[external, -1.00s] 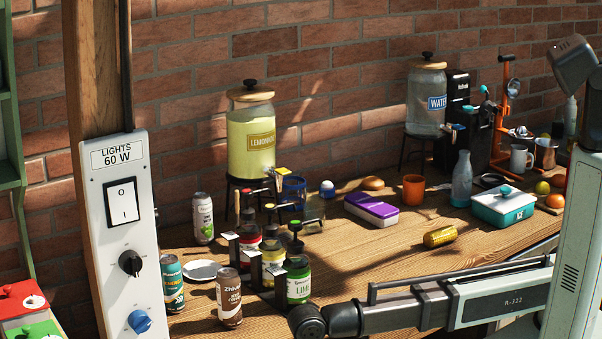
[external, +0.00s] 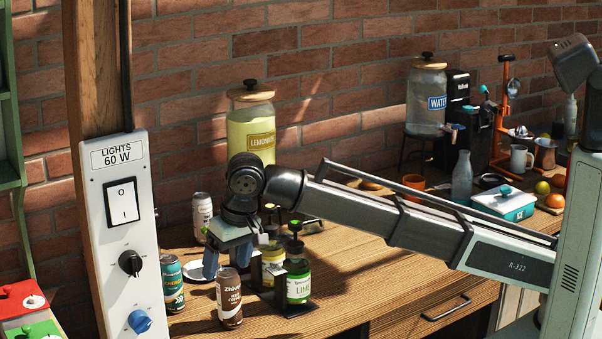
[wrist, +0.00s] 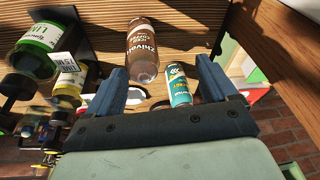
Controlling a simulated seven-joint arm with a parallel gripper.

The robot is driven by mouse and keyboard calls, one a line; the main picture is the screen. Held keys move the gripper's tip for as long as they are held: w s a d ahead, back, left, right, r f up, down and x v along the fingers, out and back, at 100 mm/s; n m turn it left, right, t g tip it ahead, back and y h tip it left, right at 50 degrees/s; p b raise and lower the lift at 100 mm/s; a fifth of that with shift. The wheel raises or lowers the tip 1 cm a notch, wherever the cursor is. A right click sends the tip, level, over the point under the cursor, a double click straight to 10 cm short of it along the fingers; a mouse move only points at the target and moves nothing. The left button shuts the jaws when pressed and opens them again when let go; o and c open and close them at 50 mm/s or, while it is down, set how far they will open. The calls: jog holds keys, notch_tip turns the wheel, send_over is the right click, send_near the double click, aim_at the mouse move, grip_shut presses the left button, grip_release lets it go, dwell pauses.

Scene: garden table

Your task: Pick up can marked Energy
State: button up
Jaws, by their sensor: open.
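The teal can with Energy lettering (external: 173,284) stands upright at the table's left end, beside the switch panel, which hides part of it. It also shows in the wrist view (wrist: 178,90), between my fingers and nearer the right one. My gripper (external: 227,260) is open and empty, pointing down above the table, to the right of the teal can and apart from it. In the wrist view its two blue-grey fingers (wrist: 162,78) are spread. A brown can (external: 229,300) stands close in front of my gripper and also shows ahead of it in the wrist view (wrist: 141,48).
A white saucer (external: 200,272) lies behind the teal can. A light can (external: 202,217) stands farther back. A rack with syrup bottles, including a green lime one (external: 299,281), is right of my gripper. The switch panel (external: 128,240) borders the left.

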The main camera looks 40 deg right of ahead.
jog(key=n+t, duration=0.1)
jog(key=t, duration=0.1)
send_near(174, 259)
jog(key=x, duration=0.9)
jog(key=shift+w+f, duration=0.2)
jog(key=shift+a+x, duration=0.15)
jog(key=shift+x, duration=1.2)
jog(key=shift+a+x, duration=0.2)
jog(key=shift+x, duration=1.15)
jog(key=shift+s, duration=0.1)
jog(key=shift+c, duration=0.2)
jog(key=c, duration=1.2)
